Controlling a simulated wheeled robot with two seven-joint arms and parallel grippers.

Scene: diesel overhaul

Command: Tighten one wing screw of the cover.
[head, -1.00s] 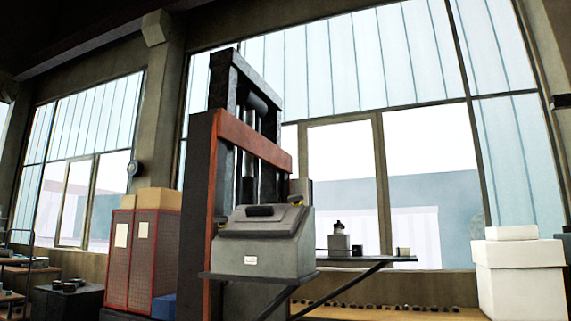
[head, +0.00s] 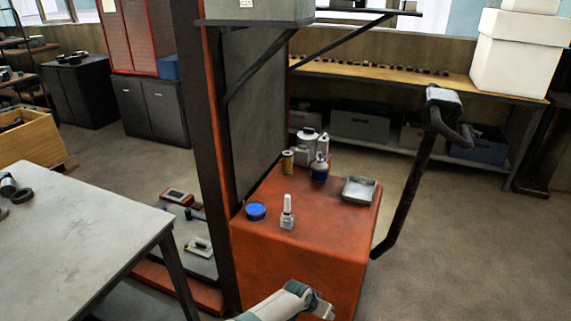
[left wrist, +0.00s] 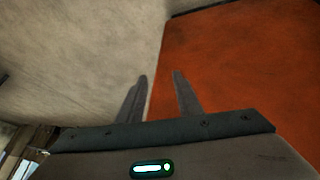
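I cannot make out the cover or a wing screw in the views from now. My left gripper (left wrist: 160,80) has two fingers standing apart with nothing between them in the left wrist view, with pale floor and an orange surface beyond. In the head view an arm of mine comes in at the bottom, slanting right, its end (head: 318,306) in front of the orange cabinet (head: 290,262). My right gripper is not in view.
On the orange cabinet stand a blue tin (head: 256,210), a white bottle (head: 287,213), several containers and a metal tray (head: 359,190). A grey table (head: 80,235) is at left. A grey box (head: 262,10) sits on a shelf above. A black post (head: 408,195) stands at right.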

